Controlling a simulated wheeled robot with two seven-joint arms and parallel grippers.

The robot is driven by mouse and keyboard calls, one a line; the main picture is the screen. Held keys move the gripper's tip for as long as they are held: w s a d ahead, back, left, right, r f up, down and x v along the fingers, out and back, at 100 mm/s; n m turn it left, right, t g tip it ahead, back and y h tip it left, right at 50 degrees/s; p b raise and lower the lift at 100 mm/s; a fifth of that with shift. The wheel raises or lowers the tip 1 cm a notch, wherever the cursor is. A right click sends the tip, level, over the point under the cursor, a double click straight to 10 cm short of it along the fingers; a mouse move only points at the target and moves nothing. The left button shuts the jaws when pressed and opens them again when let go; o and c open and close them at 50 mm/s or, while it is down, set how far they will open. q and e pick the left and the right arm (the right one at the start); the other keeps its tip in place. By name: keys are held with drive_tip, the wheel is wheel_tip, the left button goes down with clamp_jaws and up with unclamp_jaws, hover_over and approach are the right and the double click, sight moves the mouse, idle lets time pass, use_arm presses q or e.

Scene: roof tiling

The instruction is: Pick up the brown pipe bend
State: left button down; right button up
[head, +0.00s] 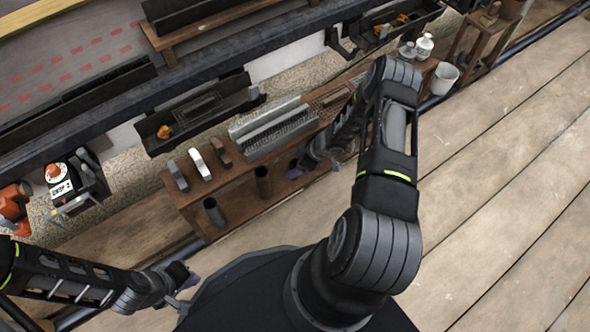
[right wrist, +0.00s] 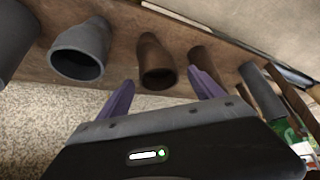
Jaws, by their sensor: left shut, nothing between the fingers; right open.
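In the right wrist view, a brown pipe piece with a flared open end (right wrist: 155,62) lies between and beyond the two purple fingertips of my right gripper (right wrist: 160,77). The gripper is open, and no contact shows. A second brown piece (right wrist: 205,62) is just to its right, partly behind a finger. In the head view, my right gripper (head: 314,160) is at the bench's front edge, partly covered by my arm. A brown pipe piece (head: 263,182) stands left of it; its bend cannot be made out. My left gripper (head: 183,280) is shut and empty at the lower left.
A grey pipe piece (right wrist: 80,50) neighbours the brown one closely, and another grey piece (right wrist: 262,90) is at right. The wooden bench (head: 245,213) carries grey, white and brown small pieces. A white bucket (head: 444,77) stands at its far end. The plank floor at right is clear.

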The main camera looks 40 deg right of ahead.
drive_tip(key=shift+c, duration=0.2)
clamp_jaws()
idle(0.8)
